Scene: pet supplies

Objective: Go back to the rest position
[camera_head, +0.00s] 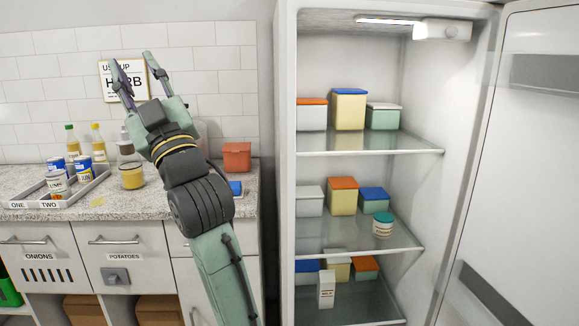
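My gripper (137,84) is raised above the counter, in front of the tiled wall and the sign, with its fingers pointing up. The two fingers are spread apart with nothing visible between them. My arm comes up from the bottom centre, in front of the drawers, and covers part of the counter.
The open fridge (286,200) stands at right, with lidded boxes, a small round tub (382,226) and a white carton (326,289) on its shelves. The counter (110,207) holds a tray (88,187) of cans, bottles, a jar (132,177) and an orange box (237,158).

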